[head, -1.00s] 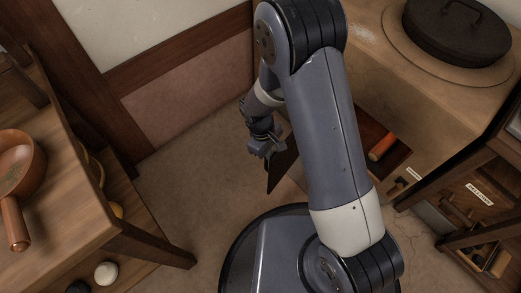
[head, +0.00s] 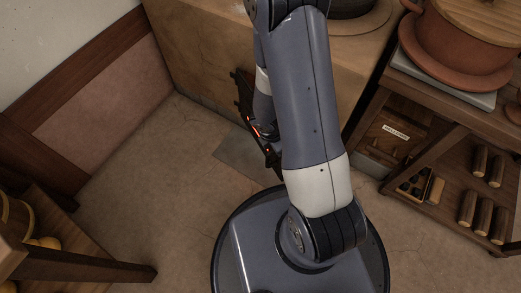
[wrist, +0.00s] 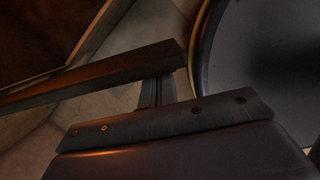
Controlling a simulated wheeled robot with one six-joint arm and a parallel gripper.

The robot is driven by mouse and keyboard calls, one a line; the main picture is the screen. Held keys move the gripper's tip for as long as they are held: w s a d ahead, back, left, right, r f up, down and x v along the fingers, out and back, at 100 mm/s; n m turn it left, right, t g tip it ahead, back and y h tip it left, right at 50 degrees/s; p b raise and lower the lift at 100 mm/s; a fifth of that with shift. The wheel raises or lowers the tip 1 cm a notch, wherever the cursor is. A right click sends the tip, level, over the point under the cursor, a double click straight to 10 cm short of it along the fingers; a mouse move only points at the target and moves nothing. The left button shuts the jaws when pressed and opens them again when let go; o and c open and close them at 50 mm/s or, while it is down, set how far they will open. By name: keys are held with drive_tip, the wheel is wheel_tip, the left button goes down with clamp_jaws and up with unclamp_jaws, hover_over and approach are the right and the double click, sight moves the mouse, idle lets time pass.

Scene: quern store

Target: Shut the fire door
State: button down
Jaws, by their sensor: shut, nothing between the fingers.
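The fire door (head: 242,92) is a dark panel at the front of the tan clay hearth (head: 205,65), mostly hidden behind my arm in the head view. A red-orange glow shows along its lower edge, so it does not look flush; how far it stands open I cannot tell. My gripper (wrist: 157,88) is shut and empty, low beside the door. In the wrist view its fingers reach to a dark bar (wrist: 95,78), seemingly the door's edge, lit orange at the left. Whether they touch I cannot tell. The firebox opening is hidden.
A grey floor plate (head: 245,160) lies before the hearth. A wooden shelf unit (head: 440,120) with a lidded clay pot (head: 470,45) stands at right. A wooden table (head: 90,262) is at lower left. Clear floor lies between.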

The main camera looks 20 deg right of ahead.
drive_tip(key=w+d+n+t+p, duration=0.1)
drive_tip(key=w+d+n+p, duration=0.2)
drive_tip(key=d, duration=0.9)
drive_tip(key=shift+w+d+n+y+p, duration=0.25)
drive_tip(key=shift+w+n+y+p, duration=0.1)
drive_tip(key=shift+w+n, duration=0.45)
drive_tip(key=shift+w, duration=0.1)
